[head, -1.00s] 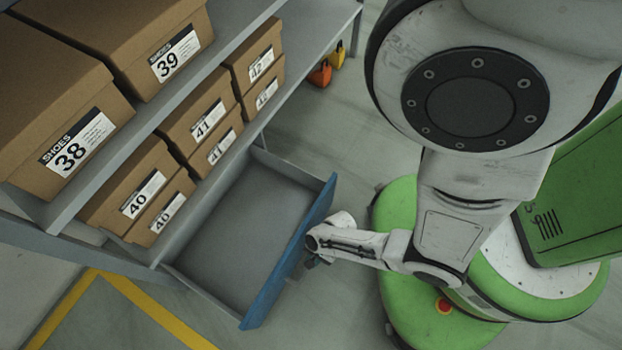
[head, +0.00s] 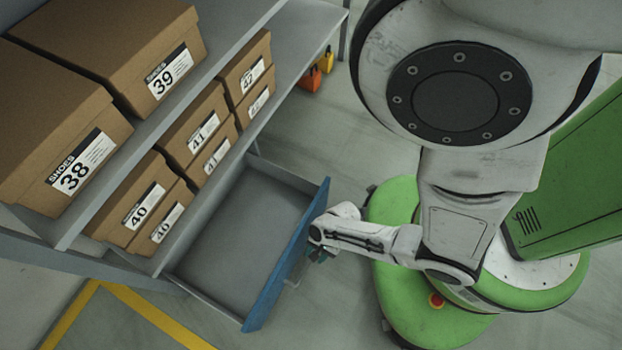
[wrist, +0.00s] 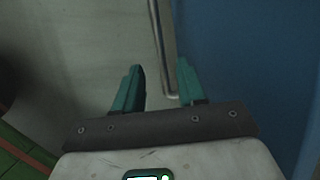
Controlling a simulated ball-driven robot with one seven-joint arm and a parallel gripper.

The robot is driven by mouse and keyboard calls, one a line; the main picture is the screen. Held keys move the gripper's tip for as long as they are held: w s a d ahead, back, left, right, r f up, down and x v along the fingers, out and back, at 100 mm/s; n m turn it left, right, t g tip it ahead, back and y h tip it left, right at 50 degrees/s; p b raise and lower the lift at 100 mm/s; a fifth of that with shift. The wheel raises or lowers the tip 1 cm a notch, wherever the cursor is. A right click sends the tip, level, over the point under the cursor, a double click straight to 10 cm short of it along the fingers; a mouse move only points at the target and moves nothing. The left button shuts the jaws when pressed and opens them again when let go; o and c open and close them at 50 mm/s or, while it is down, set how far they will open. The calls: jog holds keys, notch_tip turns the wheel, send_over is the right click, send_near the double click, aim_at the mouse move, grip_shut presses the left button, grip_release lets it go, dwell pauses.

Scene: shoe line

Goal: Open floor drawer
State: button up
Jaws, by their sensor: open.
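The floor drawer (head: 238,231) is pulled out from under the lower shelf. Its grey inside is empty in the part I see, and its blue front (head: 289,262) faces my arm. My gripper (head: 318,256) is at the outer side of the blue front. In the wrist view my gripper (wrist: 160,88) shows two teal fingers spread apart. The metal bar handle (wrist: 162,50) runs beside the blue front (wrist: 250,65). Its lower end lies between the fingertips, near the right finger, with no grip on it. I cannot tell whether a finger touches it.
Shoe boxes (head: 72,160) stand on the grey shelves above the drawer. Orange and yellow objects (head: 312,78) sit on the floor at the back. Yellow floor tape (head: 150,310) runs at the lower left. My green base stands at the right.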

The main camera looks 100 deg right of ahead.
jog(key=p+v, duration=0.1)
jog(key=v, duration=0.3)
jog(key=shift+s+d+r, duration=0.1)
jog(key=shift+r, duration=0.1)
dwell(0.5)
